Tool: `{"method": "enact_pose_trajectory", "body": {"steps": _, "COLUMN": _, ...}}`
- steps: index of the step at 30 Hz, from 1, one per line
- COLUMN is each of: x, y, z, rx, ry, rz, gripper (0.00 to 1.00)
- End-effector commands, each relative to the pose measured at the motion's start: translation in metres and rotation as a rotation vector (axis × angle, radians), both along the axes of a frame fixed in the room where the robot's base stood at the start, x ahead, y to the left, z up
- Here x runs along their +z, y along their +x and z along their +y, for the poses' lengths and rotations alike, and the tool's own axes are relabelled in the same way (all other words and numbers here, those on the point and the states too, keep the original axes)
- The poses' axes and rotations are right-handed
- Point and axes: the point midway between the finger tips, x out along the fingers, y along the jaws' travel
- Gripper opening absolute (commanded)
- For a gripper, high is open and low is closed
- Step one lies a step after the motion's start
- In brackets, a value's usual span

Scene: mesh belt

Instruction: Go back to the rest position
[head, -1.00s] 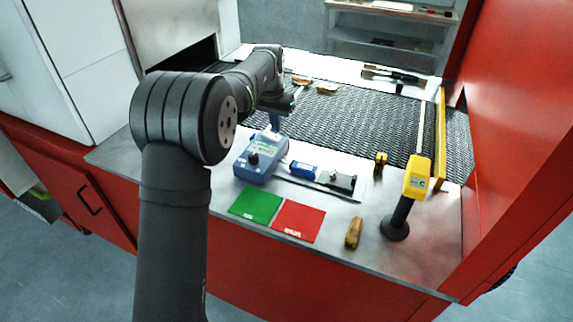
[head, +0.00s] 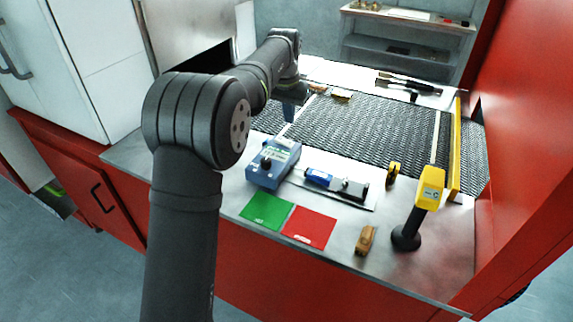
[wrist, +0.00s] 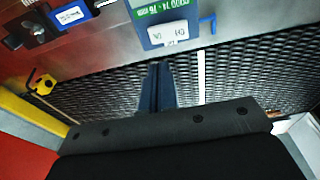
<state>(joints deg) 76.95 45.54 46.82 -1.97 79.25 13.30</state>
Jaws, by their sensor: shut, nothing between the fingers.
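My gripper (head: 288,112) hangs over the near left part of the dark mesh belt (head: 375,125), just behind the blue device. In the wrist view its two blue-grey fingers (wrist: 158,85) are together, with nothing between them. The mesh shows behind the fingertips. My dark arm reaches up from the bottom and partly covers the left side of the counter.
The blue device (head: 272,165), a blue-labelled tool (head: 318,178), green card (head: 267,211) and red card (head: 309,228) lie on the counter. A yellow-headed stand (head: 429,190) and a wooden piece (head: 366,240) are at right. Tools (head: 408,82) lie behind the belt.

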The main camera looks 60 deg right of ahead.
Motion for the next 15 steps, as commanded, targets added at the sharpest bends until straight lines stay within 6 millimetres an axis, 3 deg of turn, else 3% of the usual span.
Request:
{"method": "enact_pose_trajectory", "body": {"steps": 5, "x": -0.013, "y": 0.000, "z": 0.001, "rx": 0.000, "ry": 0.004, "rz": 0.001, "gripper": 0.00}}
{"method": "enact_pose_trajectory", "body": {"steps": 15, "x": -0.060, "y": 0.000, "z": 0.000, "rx": 0.000, "ry": 0.002, "rz": 0.001, "gripper": 0.00}}
